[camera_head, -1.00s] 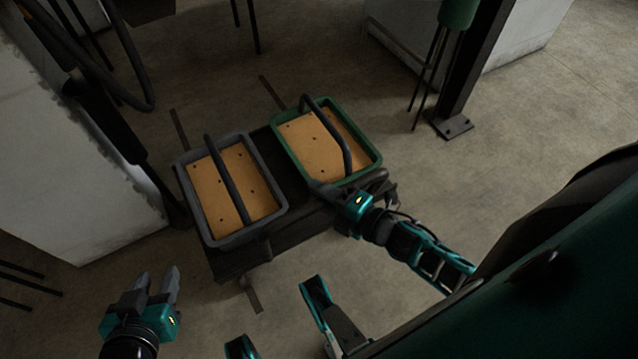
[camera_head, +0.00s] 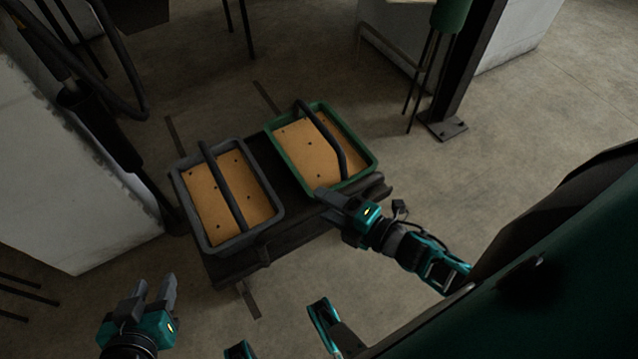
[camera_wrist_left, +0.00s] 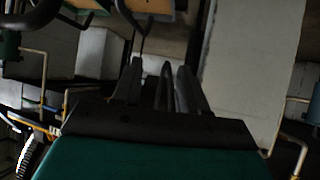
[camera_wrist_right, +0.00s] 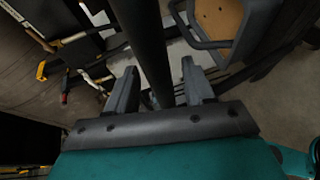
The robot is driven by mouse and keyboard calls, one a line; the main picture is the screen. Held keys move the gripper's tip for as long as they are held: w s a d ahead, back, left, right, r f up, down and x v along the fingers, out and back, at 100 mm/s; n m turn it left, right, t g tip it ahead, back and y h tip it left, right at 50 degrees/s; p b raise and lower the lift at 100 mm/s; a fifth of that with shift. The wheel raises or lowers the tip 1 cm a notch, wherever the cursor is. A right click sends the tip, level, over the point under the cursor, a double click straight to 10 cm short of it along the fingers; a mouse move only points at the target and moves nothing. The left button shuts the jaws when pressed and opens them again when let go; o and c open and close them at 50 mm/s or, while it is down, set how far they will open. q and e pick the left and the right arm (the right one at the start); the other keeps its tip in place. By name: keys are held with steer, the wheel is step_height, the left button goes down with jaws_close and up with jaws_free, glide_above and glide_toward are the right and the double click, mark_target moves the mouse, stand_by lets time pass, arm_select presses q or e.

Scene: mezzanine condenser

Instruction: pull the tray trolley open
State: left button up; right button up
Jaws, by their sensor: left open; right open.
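The tray trolley is a low dark cart (camera_head: 285,215) holding a grey-rimmed tray (camera_head: 182,208) and a green-rimmed tray (camera_head: 368,152). A dark rounded bar runs along its near side and also shows in the right wrist view (camera_wrist_right: 148,45). My right gripper (camera_head: 328,197) is open at this near side, by the green tray's near corner. In the right wrist view the bar passes between its spread fingers; I cannot tell whether they touch it. My left gripper (camera_head: 153,290) is open and empty above the floor, left of and nearer than the trolley.
A pale block (camera_head: 70,180) stands close on the left, with dark hoses and posts beside it. A dark pillar (camera_head: 465,70) with a floor plate stands at the back right. The floor right of the trolley and just in front of it is clear.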

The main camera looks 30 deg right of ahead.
arm_select(q)
steer(key=shift+r+p, duration=0.5)
steer(key=shift+r, duration=0.1)
arm_select(e)
steer(key=v, duration=1)
arm_select(q)
steer(key=shift+a, duration=0.1)
arm_select(e)
steer(key=shift+s+r, duration=0.1)
steer(key=shift+r, duration=0.05)
arm_select(q)
steer(key=shift+y, duration=0.5)
steer(key=a+r+p, duration=0.1)
steer(key=p, duration=0.2)
steer(key=s+a+r+p, duration=0.1)
steer(key=r+p, duration=0.1)
steer(key=p, duration=0.1)
steer(key=r+p, duration=0.1)
steer(key=p, duration=0.2)
steer(key=shift+s+a+r, duration=0.3)
steer(key=shift+a+r, duration=0.1)
arm_select(e)
steer(key=w+a+r+m+g+h, duration=0.3)
steer(key=r+m, duration=0.6)
steer(key=m, duration=1)
steer(key=w+a+h, duration=0.1)
steer(key=w+a, duration=0.1)
steer(key=a, duration=0.1)
steer(key=shift+w+m+g+h, duration=0.15)
steer(key=shift+m+g+h, duration=0.25)
